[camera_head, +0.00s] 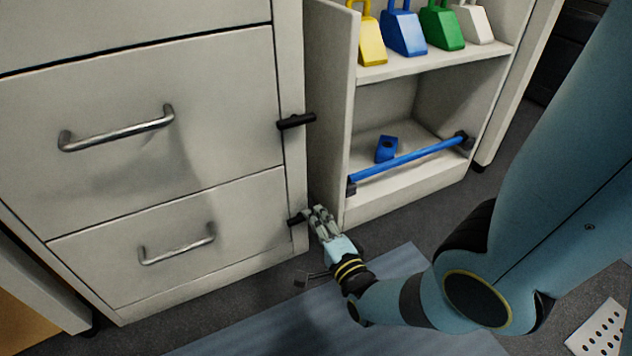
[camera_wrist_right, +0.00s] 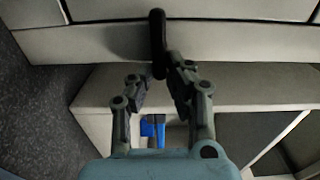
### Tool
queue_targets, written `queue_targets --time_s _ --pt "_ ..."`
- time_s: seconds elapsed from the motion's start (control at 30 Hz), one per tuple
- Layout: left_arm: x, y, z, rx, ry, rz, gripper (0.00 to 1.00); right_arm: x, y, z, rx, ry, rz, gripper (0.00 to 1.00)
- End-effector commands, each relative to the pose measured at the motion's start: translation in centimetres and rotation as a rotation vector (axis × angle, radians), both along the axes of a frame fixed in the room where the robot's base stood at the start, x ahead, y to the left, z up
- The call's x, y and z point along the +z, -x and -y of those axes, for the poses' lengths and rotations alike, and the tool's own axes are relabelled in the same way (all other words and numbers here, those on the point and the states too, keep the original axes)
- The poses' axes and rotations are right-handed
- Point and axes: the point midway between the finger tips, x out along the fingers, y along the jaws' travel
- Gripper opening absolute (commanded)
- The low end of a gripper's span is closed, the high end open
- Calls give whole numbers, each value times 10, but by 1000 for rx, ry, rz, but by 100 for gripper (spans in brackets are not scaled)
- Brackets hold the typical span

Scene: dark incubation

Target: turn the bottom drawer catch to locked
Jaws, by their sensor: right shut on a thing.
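The bottom drawer (camera_head: 170,240) is pale and closed, with a silver bar handle (camera_head: 178,250). Its small black catch (camera_head: 296,219) sits at the drawer's right edge, partly hidden by my right gripper. My right gripper (camera_head: 313,214) is at the catch, with its fingers closed on the catch's end. In the right wrist view the black catch (camera_wrist_right: 157,35) reaches from the cabinet front to between the fingertips (camera_wrist_right: 162,76). The catch looks roughly level in the head view. My left gripper is not in view.
An upper drawer (camera_head: 200,100) has a similar black catch (camera_head: 296,121), lying level. To the right, an open shelf unit (camera_head: 400,70) holds colored scoop-like items, with a blue bar (camera_head: 410,161) across its lower bay. A blue-grey mat (camera_head: 300,325) lies on the floor.

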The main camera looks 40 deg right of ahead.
Motion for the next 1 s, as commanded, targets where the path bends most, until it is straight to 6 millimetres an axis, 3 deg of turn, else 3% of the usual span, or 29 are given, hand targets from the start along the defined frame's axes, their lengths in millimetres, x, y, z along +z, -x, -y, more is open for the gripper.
queue_targets --time_s 0.6,0.63,0.77,1.0 --pt "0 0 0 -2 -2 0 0 -2 0 2 -2 -39 7 0" --pt "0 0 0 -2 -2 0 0 -2 1 2 -2 -40 6 17" --pt "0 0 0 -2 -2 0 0 -2 0 1 -2 -39 7 34" --pt "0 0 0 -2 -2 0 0 -1 0 0 -1 -39 8 37"
